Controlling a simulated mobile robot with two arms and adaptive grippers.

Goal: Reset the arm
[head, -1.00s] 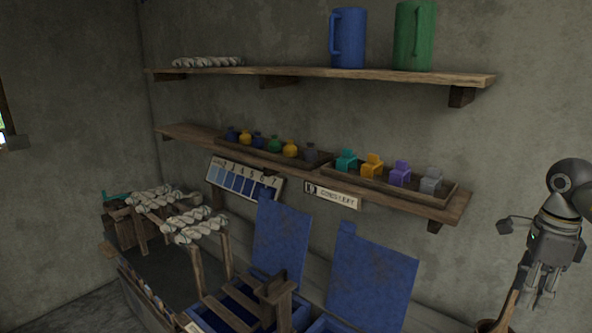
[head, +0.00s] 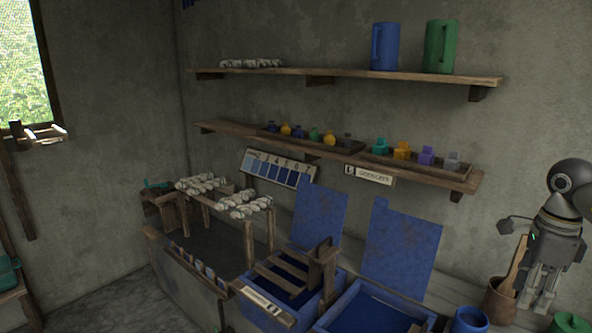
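My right gripper (head: 537,290) hangs at the right edge of the head view, fingers pointing down. Its fingers look spread apart with nothing between them. It appears in front of a brown pot (head: 497,303) that holds a wooden tool; I cannot tell whether they touch. My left gripper is out of view.
Two wall shelves carry a blue jug (head: 385,47), a green jug (head: 441,47) and small coloured bottles. Below stand blue vats (head: 372,308) with raised blue lids (head: 402,243) and a rack with white yarn skeins (head: 250,206). Bare floor (head: 112,308) shows at lower left.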

